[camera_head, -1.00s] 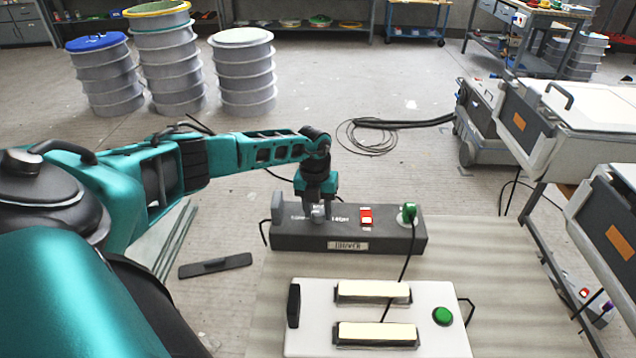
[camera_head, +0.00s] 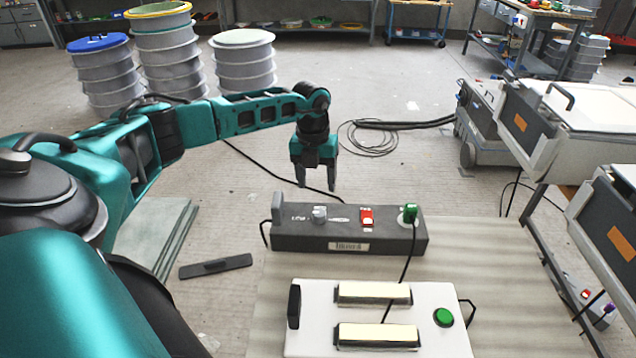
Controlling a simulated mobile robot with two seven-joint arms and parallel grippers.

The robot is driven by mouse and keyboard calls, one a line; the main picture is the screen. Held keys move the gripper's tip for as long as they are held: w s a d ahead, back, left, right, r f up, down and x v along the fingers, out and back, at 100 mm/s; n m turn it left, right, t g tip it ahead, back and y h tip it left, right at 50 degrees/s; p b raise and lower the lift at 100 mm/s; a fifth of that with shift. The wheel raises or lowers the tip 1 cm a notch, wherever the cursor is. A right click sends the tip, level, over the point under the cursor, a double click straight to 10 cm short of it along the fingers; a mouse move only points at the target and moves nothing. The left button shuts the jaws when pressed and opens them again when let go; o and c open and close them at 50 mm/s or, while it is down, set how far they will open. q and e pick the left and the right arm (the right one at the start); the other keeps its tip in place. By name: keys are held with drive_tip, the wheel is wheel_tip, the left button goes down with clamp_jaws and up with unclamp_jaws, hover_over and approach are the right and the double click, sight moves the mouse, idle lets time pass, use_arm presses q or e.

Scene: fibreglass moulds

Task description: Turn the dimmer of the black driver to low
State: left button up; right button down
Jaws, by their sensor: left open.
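The black driver (camera_head: 300,240) is a long dark box lying across the far part of the pale table. On its top are a grey dimmer knob (camera_head: 320,214) with lettering on both sides, a red switch (camera_head: 367,216) and a green plug (camera_head: 410,211). The lettering left of the knob seems to read "LOW". The exact pointing of the knob is too small to tell. My left gripper (camera_head: 316,185) is open and empty, pointing down above and just behind the knob, apart from it. My right gripper is not in view.
A white box with two lit panels (camera_head: 375,336) and a green button (camera_head: 443,317) stands in front of the driver. A black cable runs from the plug toward it. A dark flat bar (camera_head: 215,266) lies at the left. Grey carts stand at the right.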

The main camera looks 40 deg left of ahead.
use_arm(q)
drive_tip(key=shift+s+a+r, duration=0.1)
drive_tip(key=shift+r, duration=1.5)
